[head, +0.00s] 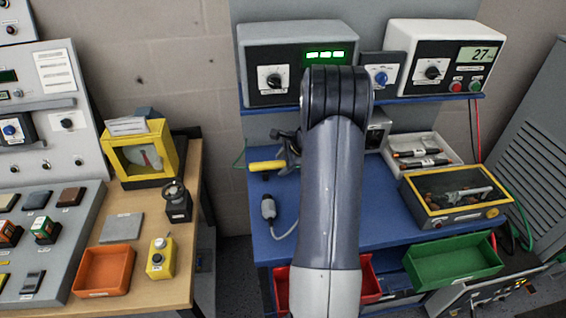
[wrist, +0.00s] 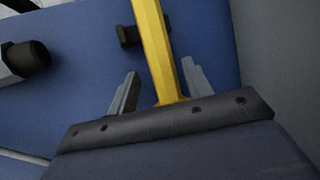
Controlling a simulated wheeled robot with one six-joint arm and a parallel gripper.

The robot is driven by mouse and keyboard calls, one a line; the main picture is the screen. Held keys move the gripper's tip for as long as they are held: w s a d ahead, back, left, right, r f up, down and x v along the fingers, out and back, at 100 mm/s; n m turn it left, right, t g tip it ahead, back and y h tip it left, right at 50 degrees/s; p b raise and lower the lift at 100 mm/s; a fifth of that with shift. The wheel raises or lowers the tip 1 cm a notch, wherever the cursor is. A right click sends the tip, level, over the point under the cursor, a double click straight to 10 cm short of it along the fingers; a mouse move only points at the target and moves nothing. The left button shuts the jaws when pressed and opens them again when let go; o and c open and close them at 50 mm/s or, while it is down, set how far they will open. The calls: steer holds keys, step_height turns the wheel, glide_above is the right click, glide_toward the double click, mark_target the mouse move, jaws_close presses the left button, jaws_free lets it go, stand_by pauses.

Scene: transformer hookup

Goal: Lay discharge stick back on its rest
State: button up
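The discharge stick is yellow. Its yellow length (head: 266,166) shows at the left edge of the blue bench in the head view, just left of my gripper (head: 289,150). My arm hides whatever lies to its right. In the wrist view the yellow stick (wrist: 158,45) runs down between the two fingers of my gripper (wrist: 160,88). The fingers are spread, with a clear gap on the stick's left side and the right finger close to it. A small dark block (wrist: 130,37), possibly part of the rest, is beside the stick's left edge; I cannot tell whether they touch.
A grey cylindrical plug (head: 268,208) with a cable lies on the blue bench (head: 345,215) nearby. Instruments stand on the shelf behind. A white tray (head: 420,150), a yellow-rimmed box (head: 455,193) and a green bin (head: 453,262) are to the right. A red bin (head: 370,280) is in front.

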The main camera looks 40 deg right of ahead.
steer(key=b+v, duration=0.1)
steer(key=v, duration=0.9)
steer(key=shift+s+r, duration=0.2)
steer(key=shift+r, duration=0.15)
steer(key=p+x, duration=0.1)
steer(key=x, duration=0.9)
steer(key=shift+w+f, duration=0.1)
steer(key=shift+f, duration=0.1)
steer(key=shift+w+r+p, duration=0.2)
steer(key=shift+r+p, duration=0.05)
steer(key=shift+p, duration=0.2)
steer(key=shift+s+r+p, duration=0.1)
steer(key=shift+r+p, duration=0.55)
steer(key=shift+r, duration=0.25)
steer(key=shift+f, duration=0.1)
